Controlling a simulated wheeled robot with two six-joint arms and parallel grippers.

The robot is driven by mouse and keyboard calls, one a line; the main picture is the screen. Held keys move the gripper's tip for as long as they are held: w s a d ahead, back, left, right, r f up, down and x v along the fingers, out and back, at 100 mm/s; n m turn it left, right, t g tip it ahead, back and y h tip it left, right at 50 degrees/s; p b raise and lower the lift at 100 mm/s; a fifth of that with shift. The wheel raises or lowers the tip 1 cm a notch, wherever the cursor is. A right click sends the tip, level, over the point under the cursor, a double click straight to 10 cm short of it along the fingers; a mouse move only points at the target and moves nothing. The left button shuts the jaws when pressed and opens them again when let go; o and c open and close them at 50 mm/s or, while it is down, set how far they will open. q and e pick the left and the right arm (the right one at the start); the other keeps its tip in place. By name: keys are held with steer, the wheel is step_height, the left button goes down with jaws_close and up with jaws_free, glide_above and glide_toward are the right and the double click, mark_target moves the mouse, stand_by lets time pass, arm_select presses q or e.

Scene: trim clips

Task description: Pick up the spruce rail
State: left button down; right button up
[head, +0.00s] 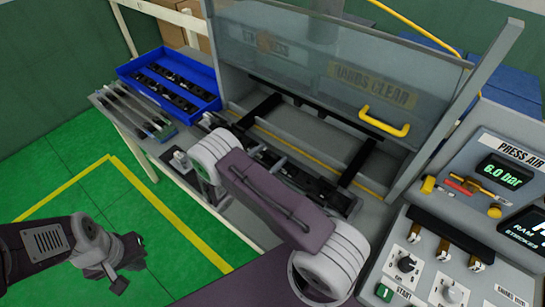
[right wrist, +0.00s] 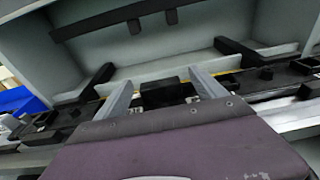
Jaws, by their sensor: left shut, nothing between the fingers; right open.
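My right gripper (right wrist: 160,88) is open in the right wrist view. Its two pale fingers stand either side of a black block (right wrist: 162,93) on a long dark rail-like strip (right wrist: 275,84) at the press opening; contact cannot be told. In the head view my right arm hides most of this gripper; the dark strip shows at its right (head: 325,194). Several slim grey rails (head: 128,108) lie side by side on the left shelf, with a green end piece (head: 138,138) near them. I cannot tell which is the spruce rail. My left gripper (head: 118,284) is shut and empty above the green floor.
A blue tray (head: 135,66) with dark clips stands behind the grey rails; part of it shows in the right wrist view (right wrist: 18,100). The press guard (head: 330,70) with a yellow handle (head: 385,122) rises behind the strip. A control panel (head: 450,255) stands at right.

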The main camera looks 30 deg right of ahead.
mark_target(272, 153)
steer(key=shift+w+d+f, duration=0.3)
steer(key=shift+w+d, duration=0.1)
steer(key=shift+d, duration=0.25)
steer(key=shift+s+a+r, duration=0.1)
steer(key=shift+s+r, duration=0.05)
steer(key=c, duration=0.7)
jaws_close()
step_height(272, 153, up, 4)
steer(key=shift+f+b, duration=0.1)
steer(key=shift+b, duration=0.35)
steer(key=s+d+r+b, duration=0.1)
steer(key=s+d+r, duration=0.6)
steer(key=d, duration=0.2)
steer(key=shift+b, duration=0.3)
